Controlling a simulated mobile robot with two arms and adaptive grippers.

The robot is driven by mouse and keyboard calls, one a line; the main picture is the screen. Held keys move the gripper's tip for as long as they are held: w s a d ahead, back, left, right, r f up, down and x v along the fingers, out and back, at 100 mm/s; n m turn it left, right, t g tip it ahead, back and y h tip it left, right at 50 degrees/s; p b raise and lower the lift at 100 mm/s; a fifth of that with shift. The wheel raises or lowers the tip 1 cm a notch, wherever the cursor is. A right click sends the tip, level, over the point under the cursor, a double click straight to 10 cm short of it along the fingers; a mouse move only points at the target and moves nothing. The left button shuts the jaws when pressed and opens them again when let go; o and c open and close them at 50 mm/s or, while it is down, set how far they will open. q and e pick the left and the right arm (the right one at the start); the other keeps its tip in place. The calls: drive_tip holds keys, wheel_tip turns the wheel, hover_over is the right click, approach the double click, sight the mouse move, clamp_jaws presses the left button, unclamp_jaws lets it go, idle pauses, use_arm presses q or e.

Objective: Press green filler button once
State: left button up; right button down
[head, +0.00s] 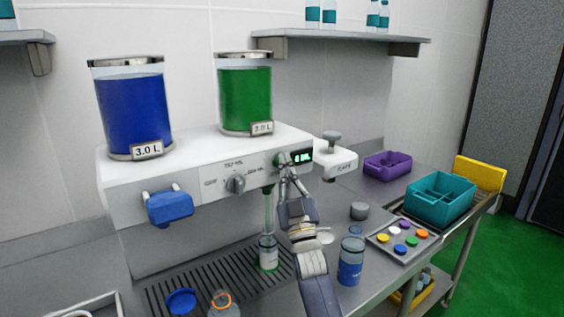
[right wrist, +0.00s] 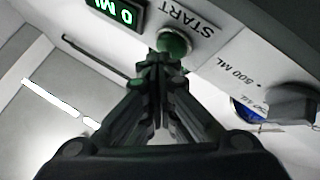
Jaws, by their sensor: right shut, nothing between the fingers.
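The white filler machine (head: 205,170) carries a blue tank (head: 130,115) and a green tank (head: 245,100). The green button (right wrist: 175,43) shows beside the START label and the lit green display (right wrist: 116,12) in the right wrist view. My right gripper (head: 283,165) is shut and empty, with its fingertips at the button; it also shows in the right wrist view (right wrist: 157,68). The fingertips overlap the button's edge, but I cannot tell whether it is pushed in. A bottle (head: 268,255) stands under the nozzle, with a green column above it and green at its base. My left gripper is not in view.
A dial (head: 236,184) and a blue handle (head: 170,207) are on the machine's front. A blue-filled bottle (head: 350,268) stands right of my arm, near a tray of coloured caps (head: 380,243). Teal (head: 440,205) and purple (head: 378,170) bins stand farther right.

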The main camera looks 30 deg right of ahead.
drive_tip(key=shift+s+d, duration=0.1)
drive_tip(key=shift+s, duration=0.55)
drive_tip(key=s+p, duration=0.2)
drive_tip(key=s, duration=0.3)
drive_tip(key=shift+d, duration=0.15)
drive_tip(key=shift+f, duration=0.1)
idle(0.6)
